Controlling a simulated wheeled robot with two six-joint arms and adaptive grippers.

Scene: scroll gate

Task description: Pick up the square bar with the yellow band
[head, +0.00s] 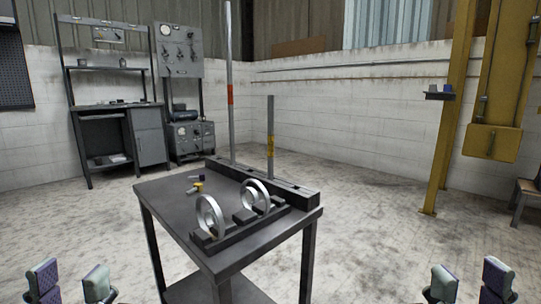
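The bar with the yellow band (270,120) stands upright in a dark slotted block (297,189) along the back edge of a small dark table. The yellow band sits around its lower half, and its bottom end is hidden in the block. A taller bar with a red band (229,60) stands in the same block to its left. My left gripper (71,281) is open and empty at the bottom left, well in front of the table. My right gripper (470,281) is open and empty at the bottom right, also far from the bar.
On the table (170,204), two upright metal rings (211,216) sit in a dark holder in front of the block. Small yellow and blue pieces (197,186) lie to their left. A yellow column (447,120) stands at the right. The floor around is clear.

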